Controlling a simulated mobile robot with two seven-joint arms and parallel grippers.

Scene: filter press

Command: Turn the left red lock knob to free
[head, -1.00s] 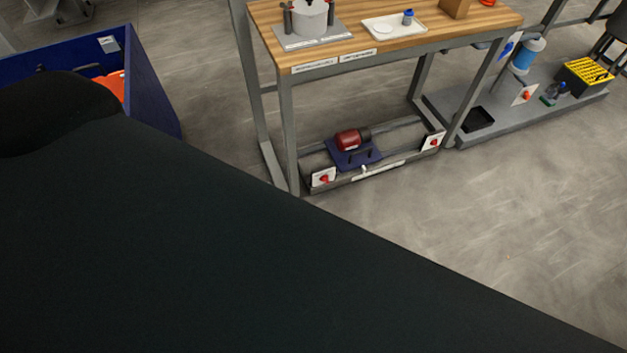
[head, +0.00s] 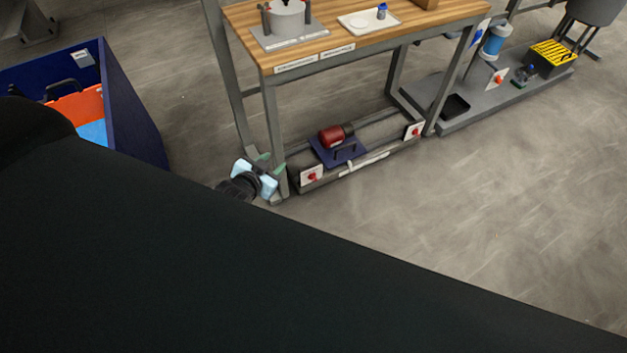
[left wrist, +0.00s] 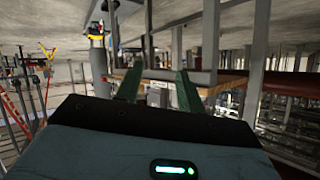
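The left red lock knob (head: 312,177) sits on a white plate at the left front end of the low frame under the wooden table. A second red knob (head: 415,132) on a white plate is at the frame's right end. My left gripper (head: 271,163) is beside the table's near left leg, left of the left knob and apart from it. In the left wrist view its two green fingers (left wrist: 158,90) stand apart with nothing between them. The knobs cannot be made out in the left wrist view. My right gripper is not in view.
A red motor (head: 332,137) on a blue plate (head: 338,152) sits in the low frame. The table leg (head: 272,130) stands close to my left gripper. A blue bin (head: 135,105) is at left. The floor (head: 470,220) in front is clear.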

